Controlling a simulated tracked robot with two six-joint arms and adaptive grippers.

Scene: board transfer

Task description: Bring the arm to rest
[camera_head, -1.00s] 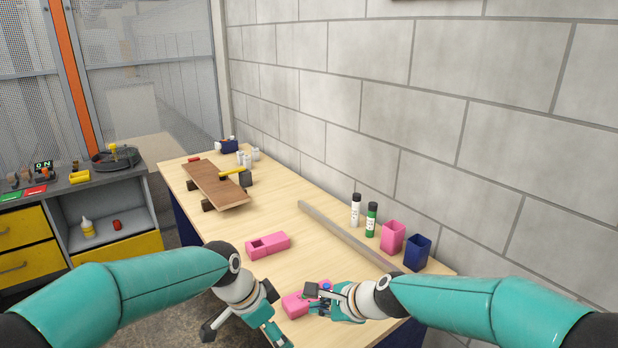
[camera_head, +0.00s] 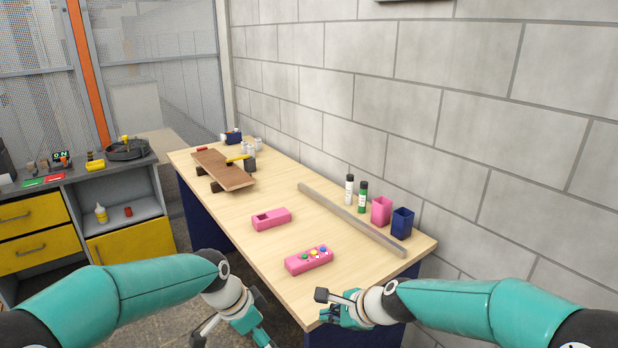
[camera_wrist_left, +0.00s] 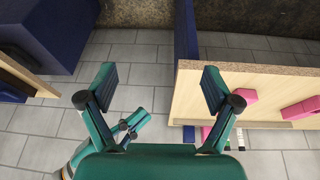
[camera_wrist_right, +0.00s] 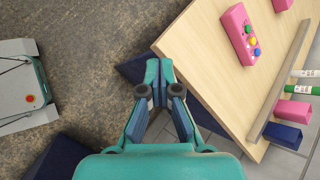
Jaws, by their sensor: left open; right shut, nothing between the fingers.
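My right gripper (camera_head: 330,308) is shut and empty at the near end of the wooden table (camera_head: 262,215); its fingertips also meet in the right wrist view (camera_wrist_right: 160,70). It is apart from the pink box with coloured buttons (camera_head: 294,265), which lies on the table. My left gripper (camera_head: 258,335) is low, left of the table's near corner, and partly cut off by the picture's bottom edge. In the left wrist view its fingers (camera_wrist_left: 158,85) are spread wide with nothing between them, floor below and the table edge to the right.
A second pink box (camera_head: 280,221), a long metal bar (camera_head: 345,215), two marker bottles (camera_head: 362,197), a pink cup (camera_head: 381,213) and a blue cup (camera_head: 402,224) stand or lie on the table. A brown board (camera_head: 215,168) lies at the far end. A grey cabinet (camera_head: 72,215) stands left.

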